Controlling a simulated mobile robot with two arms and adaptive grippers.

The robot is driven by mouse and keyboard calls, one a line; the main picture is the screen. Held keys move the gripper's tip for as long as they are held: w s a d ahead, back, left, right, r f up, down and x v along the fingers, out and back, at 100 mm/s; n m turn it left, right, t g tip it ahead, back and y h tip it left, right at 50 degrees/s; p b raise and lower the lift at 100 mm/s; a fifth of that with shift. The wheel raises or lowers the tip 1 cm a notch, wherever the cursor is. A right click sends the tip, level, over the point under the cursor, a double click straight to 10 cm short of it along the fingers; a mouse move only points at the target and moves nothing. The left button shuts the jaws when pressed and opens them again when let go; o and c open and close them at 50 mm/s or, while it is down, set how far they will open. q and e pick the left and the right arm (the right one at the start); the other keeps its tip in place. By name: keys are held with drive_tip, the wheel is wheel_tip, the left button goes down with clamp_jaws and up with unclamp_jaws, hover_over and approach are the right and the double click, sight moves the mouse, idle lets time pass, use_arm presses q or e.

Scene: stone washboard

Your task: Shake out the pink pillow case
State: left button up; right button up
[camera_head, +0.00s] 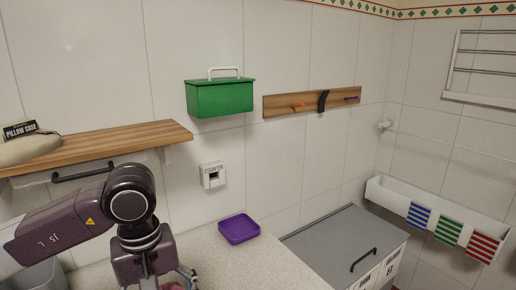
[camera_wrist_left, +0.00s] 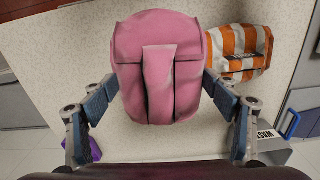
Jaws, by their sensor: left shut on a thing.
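The pink pillow case (camera_wrist_left: 132,50) fills the upper middle of the left wrist view, a rounded pink bundle with a raised strip down its centre. My left gripper (camera_wrist_left: 161,84) has its two fingers pressed against the bundle's sides, and pale speckled counter shows behind it. In the head view my left arm comes in from the left, and the gripper is low at the bottom edge. Only a small bit of pink (camera_head: 173,286) shows there; the rest is hidden by my arm or cut off. My right gripper is in neither view.
A wooden shelf (camera_head: 110,143) with a "PILLOW CASE" sign (camera_head: 19,130) is above my left arm. A purple tray (camera_head: 239,229) sits on the counter (camera_head: 215,267). An orange-and-white striped cloth (camera_wrist_left: 228,41) lies beside the pillow case. A grey-lidded cabinet (camera_head: 335,238) stands right.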

use_arm(q)
drive_tip(key=s+m, duration=0.2)
drive_tip(key=m, duration=0.1)
drive_tip(key=a+f+m, duration=0.1)
drive_tip(key=m, duration=0.1)
drive_tip(key=shift+s, duration=0.4)
drive_tip(key=shift+m, duration=0.5)
wheel_tip(320, 180, up, 9)
drive_tip(key=shift+r, duration=0.1)
drive_tip(key=f, duration=0.9)
drive_tip(key=shift+s+d+f, duration=0.2)
drive_tip(key=shift+s+f, duration=0.05)
drive_tip(key=shift+w+a, duration=0.15)
drive_tip(key=shift+a, duration=0.1)
drive_tip(key=shift+d, duration=0.15)
